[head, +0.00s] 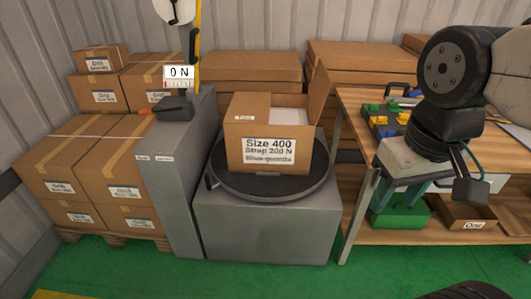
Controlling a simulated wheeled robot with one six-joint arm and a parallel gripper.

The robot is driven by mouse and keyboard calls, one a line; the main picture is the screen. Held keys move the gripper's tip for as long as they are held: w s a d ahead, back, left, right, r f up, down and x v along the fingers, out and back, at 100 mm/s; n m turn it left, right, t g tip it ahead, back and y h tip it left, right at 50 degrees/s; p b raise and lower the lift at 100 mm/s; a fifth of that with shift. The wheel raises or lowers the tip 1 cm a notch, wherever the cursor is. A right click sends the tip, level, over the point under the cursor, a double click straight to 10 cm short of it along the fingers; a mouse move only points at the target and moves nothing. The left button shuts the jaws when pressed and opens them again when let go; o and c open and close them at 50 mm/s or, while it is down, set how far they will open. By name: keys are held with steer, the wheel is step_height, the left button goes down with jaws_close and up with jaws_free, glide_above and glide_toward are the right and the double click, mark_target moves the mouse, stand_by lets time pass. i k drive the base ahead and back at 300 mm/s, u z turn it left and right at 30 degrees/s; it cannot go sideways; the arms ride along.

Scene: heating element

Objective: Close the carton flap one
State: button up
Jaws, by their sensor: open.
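An open brown carton (262,153) stands on a round dark turntable (230,187) in the middle of the head view. Its label reads "Size 400, Strap 200 N" and a further line. A flap on the right side (320,92) stands up, leaning slightly outward. A brown panel (248,107) covers the left part of the top. White contents (289,115) show through the opening to its right. No flap carries a readable number. My gripper (392,203) is open and empty, pointing down over the workbench, well to the right of the carton and apart from it.
A grey strapping-machine column (180,170) with a "0 N" display (179,72) stands left of the turntable. Stacked cartons (85,170) fill the left. The wooden workbench (355,107) on the right holds coloured bins (385,118). A box labelled "One" (470,216) sits on its lower shelf.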

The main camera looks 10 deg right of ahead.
mark_target(321, 83)
steer(key=z, duration=0.3)
steer(key=i, duration=1.2)
steer(key=u, duration=0.35)
